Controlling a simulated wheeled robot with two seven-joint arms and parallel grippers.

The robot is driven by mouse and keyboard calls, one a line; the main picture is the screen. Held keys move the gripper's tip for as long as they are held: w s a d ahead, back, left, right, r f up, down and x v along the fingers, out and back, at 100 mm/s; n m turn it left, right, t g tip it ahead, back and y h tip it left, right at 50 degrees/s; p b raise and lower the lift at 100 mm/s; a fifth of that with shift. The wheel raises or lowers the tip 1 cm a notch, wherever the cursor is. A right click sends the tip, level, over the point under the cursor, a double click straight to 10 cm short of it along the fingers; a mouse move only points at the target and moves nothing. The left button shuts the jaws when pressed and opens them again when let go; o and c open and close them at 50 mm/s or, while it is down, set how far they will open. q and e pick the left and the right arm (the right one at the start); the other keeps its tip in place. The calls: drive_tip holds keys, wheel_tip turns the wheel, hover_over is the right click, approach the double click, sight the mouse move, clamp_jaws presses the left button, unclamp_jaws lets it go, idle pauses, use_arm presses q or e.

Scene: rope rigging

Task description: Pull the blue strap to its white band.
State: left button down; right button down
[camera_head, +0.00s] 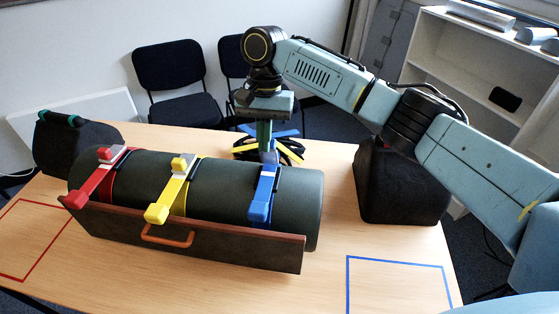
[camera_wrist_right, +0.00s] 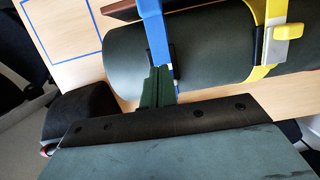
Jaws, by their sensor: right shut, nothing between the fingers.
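The blue strap (camera_head: 261,195) wraps over the right part of a dark green roll (camera_head: 222,185). Its front tail hangs down at the brown board. A small pale patch (camera_head: 268,168) shows on it near the top of the roll; I cannot tell whether this is the white band. My right gripper (camera_head: 266,150) points down at the top rear of the roll, right by the blue strap. In the right wrist view its shut, empty fingers (camera_wrist_right: 158,88) are close beside the blue strap (camera_wrist_right: 156,38); contact is unclear. My left gripper is not in view.
A yellow strap (camera_head: 174,190) and a red strap (camera_head: 98,180) circle the roll farther left. The brown board (camera_head: 200,240) with an orange handle stands in front. Black blocks stand at right (camera_head: 400,188) and left (camera_head: 75,148). The blue-outlined table area (camera_head: 400,285) is clear.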

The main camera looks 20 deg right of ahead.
sight(258, 212)
drive_tip(key=x, duration=0.8)
drive_tip(key=shift+f, duration=0.3)
drive_tip(key=s, duration=0.1)
drive_tip(key=a, duration=0.1)
drive_tip(key=s, duration=0.1)
drive_tip(key=shift+s+a+f, duration=0.2)
drive_tip(key=shift+s+f, duration=0.05)
drive_tip(key=shift+s, duration=0.05)
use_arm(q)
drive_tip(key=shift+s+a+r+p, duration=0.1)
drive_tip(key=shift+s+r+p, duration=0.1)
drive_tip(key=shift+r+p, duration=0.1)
use_arm(e)
drive_tip(key=shift+s+a, duration=0.35)
drive_tip(key=shift+s, duration=0.2)
